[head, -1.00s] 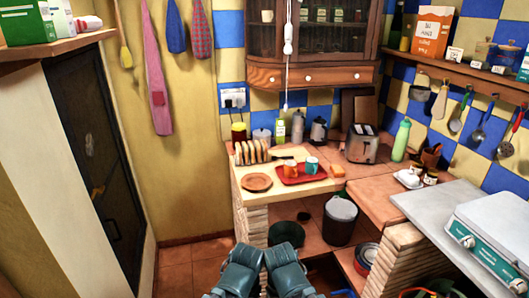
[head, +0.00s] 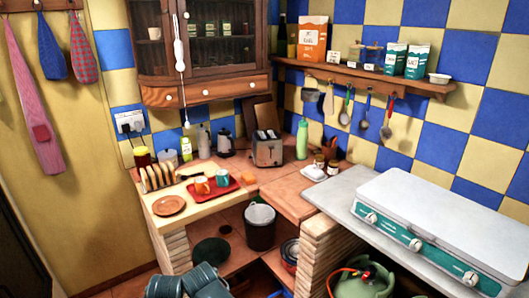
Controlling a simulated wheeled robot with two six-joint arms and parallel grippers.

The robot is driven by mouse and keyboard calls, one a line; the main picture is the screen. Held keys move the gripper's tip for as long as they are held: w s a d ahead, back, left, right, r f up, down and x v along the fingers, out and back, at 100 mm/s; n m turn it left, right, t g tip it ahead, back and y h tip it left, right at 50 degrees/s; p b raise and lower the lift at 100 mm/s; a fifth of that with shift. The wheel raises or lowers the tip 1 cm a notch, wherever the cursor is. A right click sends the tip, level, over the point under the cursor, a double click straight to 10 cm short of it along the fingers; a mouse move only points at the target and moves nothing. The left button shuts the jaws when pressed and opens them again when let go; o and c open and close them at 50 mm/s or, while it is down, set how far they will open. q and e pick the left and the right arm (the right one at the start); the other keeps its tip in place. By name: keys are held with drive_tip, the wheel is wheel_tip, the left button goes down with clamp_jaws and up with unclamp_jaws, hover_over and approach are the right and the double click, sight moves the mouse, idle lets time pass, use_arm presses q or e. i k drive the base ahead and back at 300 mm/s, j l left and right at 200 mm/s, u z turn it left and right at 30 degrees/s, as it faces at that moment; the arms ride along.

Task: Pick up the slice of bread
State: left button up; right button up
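A toast rack (head: 157,178) holding several upright slices of bread stands at the left back of the light board on the counter. A small orange-brown piece (head: 249,179), which may be a slice of bread, lies flat just right of the red tray (head: 222,190). It is too small to tell for certain. Two dark teal parts of my arms show at the bottom edge, below and in front of the counter. My gripper fingers are not visible, and nothing of mine touches the bread.
A brown plate (head: 170,206) lies in front of the rack. Two cups, one orange (head: 201,185) and one teal (head: 222,178), stand on the tray. A toaster (head: 267,149) and green bottle (head: 302,139) stand behind. A white-topped stove (head: 440,225) is at right.

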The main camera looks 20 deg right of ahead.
sight(171, 170)
drive_tip(key=i+l+u, duration=0.15)
drive_tip(key=i+l, duration=0.15)
drive_tip(key=i+l+u, duration=0.35)
drive_tip(key=l, duration=0.35)
drive_tip(key=i+l+u, duration=0.15)
drive_tip(key=i+l, duration=0.2)
drive_tip(key=i+l+u, duration=0.15)
drive_tip(key=l, duration=0.3)
